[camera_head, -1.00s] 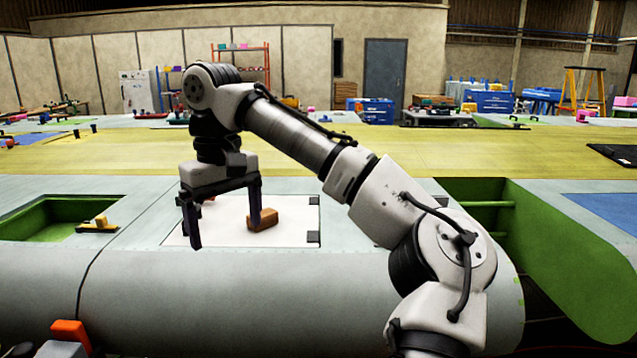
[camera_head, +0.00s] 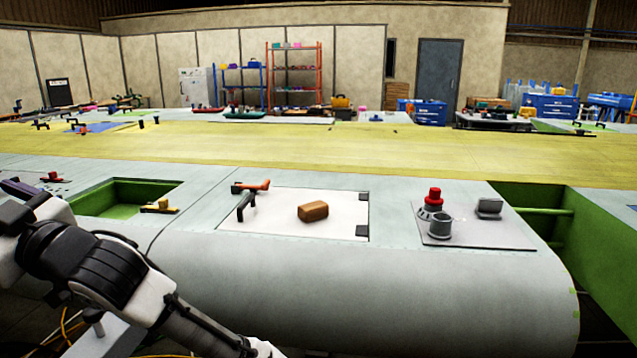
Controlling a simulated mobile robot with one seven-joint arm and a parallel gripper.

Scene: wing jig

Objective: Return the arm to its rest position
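My arm (camera_head: 110,275) is folded low at the lower left of the head view, in front of the wing's rounded edge. My gripper is not in view; the arm's end runs out of the picture or is hidden. A brown block (camera_head: 313,211) lies on the white panel (camera_head: 280,225) set in the wing surface. Nothing of my arm is over the panel.
The wing surface (camera_head: 400,290) fills the foreground. A grey plate (camera_head: 470,236) at right carries a red-topped fitting (camera_head: 433,197) and a grey cup (camera_head: 439,227). A green recess (camera_head: 125,195) is at left, with a yellow-and-black clamp (camera_head: 159,206) beside it. Green ribs are at right.

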